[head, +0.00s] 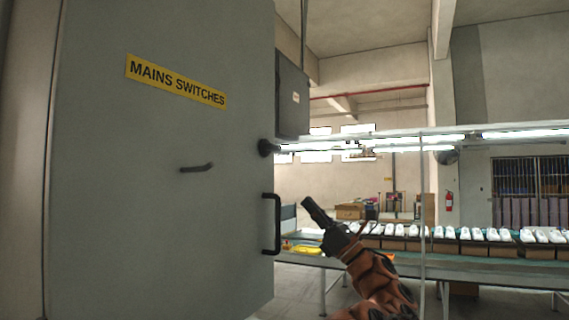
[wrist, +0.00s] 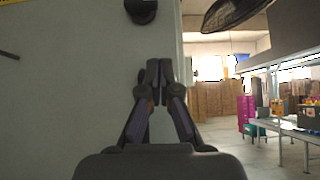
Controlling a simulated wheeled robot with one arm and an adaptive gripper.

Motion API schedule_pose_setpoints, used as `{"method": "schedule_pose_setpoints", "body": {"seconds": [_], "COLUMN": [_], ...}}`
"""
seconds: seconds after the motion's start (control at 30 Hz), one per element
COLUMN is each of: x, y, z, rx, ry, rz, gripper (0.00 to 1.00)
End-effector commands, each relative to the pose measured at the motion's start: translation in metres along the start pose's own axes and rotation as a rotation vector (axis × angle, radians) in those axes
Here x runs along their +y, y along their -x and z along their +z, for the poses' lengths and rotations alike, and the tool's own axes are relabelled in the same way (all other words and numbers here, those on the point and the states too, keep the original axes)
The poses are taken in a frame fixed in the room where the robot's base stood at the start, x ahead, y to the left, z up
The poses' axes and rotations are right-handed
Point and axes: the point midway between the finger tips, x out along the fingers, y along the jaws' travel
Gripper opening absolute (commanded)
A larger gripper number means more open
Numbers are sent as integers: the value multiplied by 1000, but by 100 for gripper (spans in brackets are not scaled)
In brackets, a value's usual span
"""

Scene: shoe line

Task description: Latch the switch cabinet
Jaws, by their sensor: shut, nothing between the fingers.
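The grey switch cabinet (head: 130,220) fills the left of the head view, with a yellow "MAINS SWITCHES" label (head: 176,81) on its face. A dark lever (head: 197,168) lies nearly level on the face. A black round knob (head: 266,147) sits at the right edge, above a black upright bar handle (head: 277,224). My gripper (head: 306,202) is shut and empty, right of the bar handle. In the wrist view my gripper (wrist: 159,68) is before the cabinet's right edge, below the knob (wrist: 141,10); the lever (wrist: 8,56) shows at far left. I cannot tell whether the door is fully closed.
A grey box (head: 291,95) is mounted behind the cabinet's right edge. A long bench with white shoes (head: 480,236) runs behind my arm. A thin pale post (head: 422,220) stands right of my arm. Open floor (wrist: 240,150) shows to the right in the wrist view.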

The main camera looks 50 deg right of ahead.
Motion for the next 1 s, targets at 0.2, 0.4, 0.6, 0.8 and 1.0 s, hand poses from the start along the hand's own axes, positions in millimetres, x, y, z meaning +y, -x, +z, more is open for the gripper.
{"method": "schedule_pose_setpoints", "body": {"seconds": [0.2, 0.4, 0.6, 0.8, 1.0], "x": [3, 3, 3, 4, 5], "y": [2, 1, -14, -47, -83], "z": [0, 1, 2, 3, 3], "rx": [5, 4, 4, 4, 4], "ry": [16, 14, 14, 12, 13], "rz": [22, 20, 20, 21, 22], "gripper": [0, 0, 0, 0, 0]}}
